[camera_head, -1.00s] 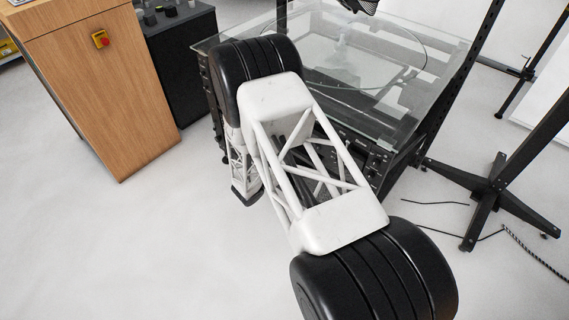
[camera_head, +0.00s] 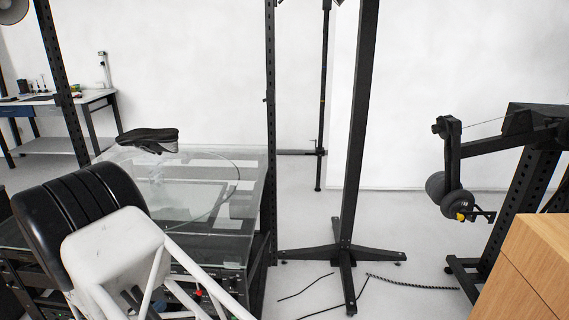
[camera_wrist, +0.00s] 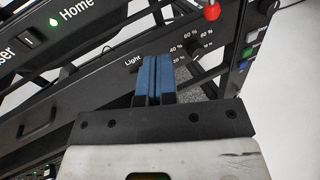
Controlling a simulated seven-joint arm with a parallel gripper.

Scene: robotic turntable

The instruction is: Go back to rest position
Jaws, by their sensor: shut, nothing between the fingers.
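My gripper (camera_wrist: 154,68) shows in the wrist view with its two blue-padded fingers together and nothing between them. It is in front of a black control panel (camera_wrist: 88,92) with a "Light" label, a percentage dial, a "Home" label and a green light. I cannot tell whether the fingers touch the panel. In the head view, my arm's black and white links are at the lower left, beside the glass-topped turntable (camera_head: 222,240). My gripper is out of sight there. A black shoe (camera_head: 150,138) appears above the glass.
A black post on a cross-shaped foot (camera_head: 343,252) stands right of the turntable, with cables on the floor. A black stand with an arm (camera_head: 520,150) and a wooden cabinet (camera_head: 530,270) are at the right. A workbench (camera_head: 60,100) is at the back left.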

